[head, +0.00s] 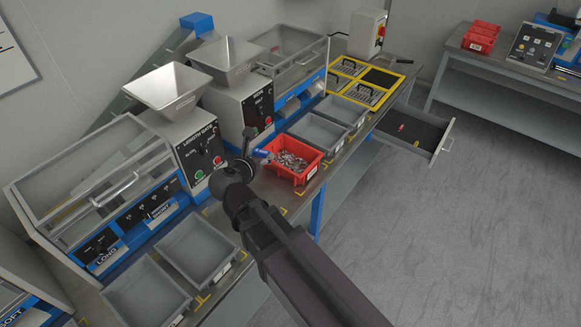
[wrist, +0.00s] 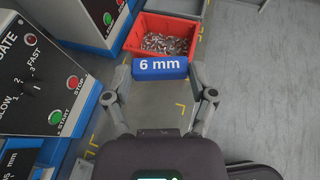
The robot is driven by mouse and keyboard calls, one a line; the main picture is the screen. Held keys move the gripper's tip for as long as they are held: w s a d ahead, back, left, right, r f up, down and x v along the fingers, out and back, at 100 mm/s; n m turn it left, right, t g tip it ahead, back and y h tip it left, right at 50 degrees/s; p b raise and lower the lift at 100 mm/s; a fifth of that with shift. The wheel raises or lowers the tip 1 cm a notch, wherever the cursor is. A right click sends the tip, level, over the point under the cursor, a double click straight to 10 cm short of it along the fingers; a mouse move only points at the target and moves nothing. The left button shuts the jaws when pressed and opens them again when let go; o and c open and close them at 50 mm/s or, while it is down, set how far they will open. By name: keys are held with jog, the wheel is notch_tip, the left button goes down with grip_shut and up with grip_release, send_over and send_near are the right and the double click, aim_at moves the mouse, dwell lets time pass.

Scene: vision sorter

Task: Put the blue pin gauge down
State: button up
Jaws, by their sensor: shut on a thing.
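The blue pin gauge (wrist: 160,67), a block marked "6 mm", is held between the two fingers of my gripper (wrist: 161,74) in the wrist view. In the head view the blue gauge (head: 262,153) shows small at the end of my arm, just left of the red bin. My gripper (head: 255,158) is shut on it, partly hidden by my own wrist. In the wrist view the gauge is in front of the near edge of the red bin; its height above the bench is hard to tell.
The red bin (head: 310,171) holds many small metal parts. Grey trays (head: 318,131) stand beyond it, and more grey trays (head: 193,250) stand nearer. The Length Gate machine (head: 199,150) is on the left. An open drawer (head: 433,136) juts out at the right. Bare bench with yellow corner marks (wrist: 182,110) lies below my gripper.

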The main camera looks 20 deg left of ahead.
aim_at(279, 170)
jog(key=w+d+f+m+h+b, duration=0.1)
jog(key=w+d+f+b, duration=0.2)
jog(key=d+f+b, duration=0.2)
jog(key=w+d+f+m+h+b, duration=0.1)
jog(key=w+d+f+b, duration=0.2)
jog(key=f+b, duration=0.8)
jog(key=w+d+f+m+h+b, duration=0.1)
jog(key=w+d+f+h+b, duration=0.1)
jog(key=d+f+b, duration=0.4)
jog(key=shift+w+d+f+m+g+b, duration=0.3)
jog(key=shift+w+d+f+g+b, duration=0.1)
jog(key=shift+f+b, duration=0.9)
jog(key=w+a, duration=0.2)
jog(key=a, duration=0.3)
jog(key=w+a, duration=0.2)
jog(key=a, duration=0.4)
jog(key=w+a, duration=0.2)
jog(key=a, duration=0.3)
jog(key=shift+w+a, duration=0.35)
jog(key=shift+w, duration=0.05)
jog(key=shift+f, duration=0.15)
jog(key=shift+f+b, duration=1.65)
jog(key=shift+f, duration=0.05)
jog(key=shift+f, duration=0.15)
